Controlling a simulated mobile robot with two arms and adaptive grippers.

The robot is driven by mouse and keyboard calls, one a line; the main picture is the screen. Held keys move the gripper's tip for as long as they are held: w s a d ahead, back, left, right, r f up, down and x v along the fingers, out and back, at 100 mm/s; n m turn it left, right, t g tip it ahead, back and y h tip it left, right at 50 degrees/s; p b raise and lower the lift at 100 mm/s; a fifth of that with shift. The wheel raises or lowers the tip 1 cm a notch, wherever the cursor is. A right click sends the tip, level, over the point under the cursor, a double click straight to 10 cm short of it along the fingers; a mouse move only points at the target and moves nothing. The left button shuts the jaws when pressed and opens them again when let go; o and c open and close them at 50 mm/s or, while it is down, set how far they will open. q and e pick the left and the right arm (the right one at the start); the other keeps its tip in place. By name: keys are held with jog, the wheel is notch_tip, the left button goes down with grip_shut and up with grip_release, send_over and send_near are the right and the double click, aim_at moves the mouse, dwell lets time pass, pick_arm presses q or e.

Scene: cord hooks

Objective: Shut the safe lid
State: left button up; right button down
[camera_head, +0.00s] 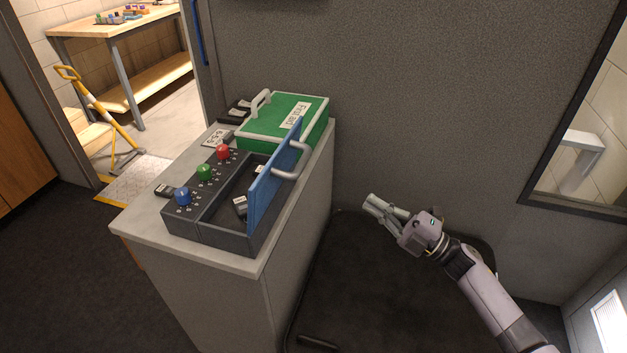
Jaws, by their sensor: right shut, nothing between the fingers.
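The safe (226,236) is a dark grey open-topped box on the cabinet top. Its blue lid (265,200) stands open, roughly upright along the right side, with a pale curved handle (304,158) on its right face. Inside the safe are small dark items with white labels (240,205). Blue, green and red knobs (205,172) sit on the panel along its left side. My right gripper (370,203) is shut and empty, to the right of the lid and apart from it, past the cabinet's edge. My left gripper does not show.
A green first aid box (283,117) with a pale handle stands behind the safe on the cabinet (250,266). Small labelled items lie beside them. A dark mat (380,290) covers the floor right of the cabinet. A wall with a window frame (560,195) is at right.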

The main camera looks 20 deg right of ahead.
aim_at(290, 175)
jog(key=w+a+r+n+g+y+p, duration=0.3)
jog(key=a+r, duration=0.4)
jog(key=a, duration=0.4)
jog(key=shift+w+a+r+n+p, duration=0.35)
jog(key=shift+w+n+p, duration=0.3)
jog(key=shift+w, duration=0.45)
